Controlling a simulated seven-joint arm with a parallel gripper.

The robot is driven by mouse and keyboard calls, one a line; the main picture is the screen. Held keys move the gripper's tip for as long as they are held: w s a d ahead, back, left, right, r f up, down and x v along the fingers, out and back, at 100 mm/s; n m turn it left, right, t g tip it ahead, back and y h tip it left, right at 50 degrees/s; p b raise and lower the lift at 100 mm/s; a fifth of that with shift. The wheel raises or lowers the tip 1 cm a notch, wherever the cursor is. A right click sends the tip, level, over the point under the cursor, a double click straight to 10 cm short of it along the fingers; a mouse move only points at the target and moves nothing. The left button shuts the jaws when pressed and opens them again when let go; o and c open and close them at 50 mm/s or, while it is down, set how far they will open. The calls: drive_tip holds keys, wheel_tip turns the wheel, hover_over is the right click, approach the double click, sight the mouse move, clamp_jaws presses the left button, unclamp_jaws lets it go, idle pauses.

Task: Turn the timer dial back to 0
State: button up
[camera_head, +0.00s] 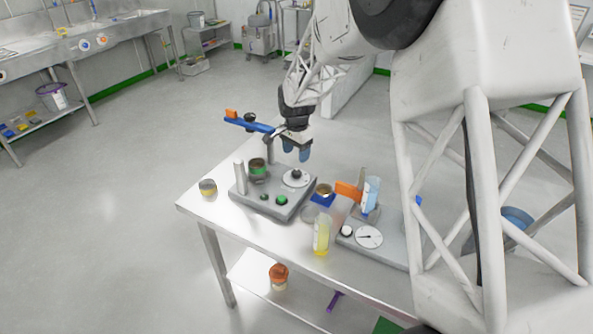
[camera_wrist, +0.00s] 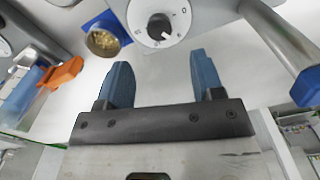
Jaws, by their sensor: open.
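The timer dial (camera_head: 296,177) is a round white disc with a dark centre knob, set on the grey device (camera_head: 270,205) on the steel table. In the wrist view the dial (camera_wrist: 159,22) lies beyond my fingertips, at the top middle, with its numbered scale partly cut off by the frame edge. The dark knob (camera_wrist: 159,26) carries a light pointer mark. My gripper (camera_head: 296,152) is above the back of the dial in the head view. Its two blue fingers, also in the wrist view (camera_wrist: 160,75), are spread apart with nothing between them.
Close on the right are a blue-based dish (camera_wrist: 102,38), a yellow-liquid beaker (camera_head: 321,236) and a second device with a gauge (camera_head: 369,237). The table's left front is mostly free.

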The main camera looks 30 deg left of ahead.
sight(297, 171)
idle(0.3)
drive_tip(key=shift+f, duration=3.9)
drive_tip(key=shift+c, duration=0.3)
drive_tip(key=c, duration=0.9)
drive_tip(key=shift+o, duration=0.2)
drive_tip(key=shift+n, duration=0.4)
drive_tip(key=n, duration=1.1)
drive_tip(key=shift+r, duration=0.1)
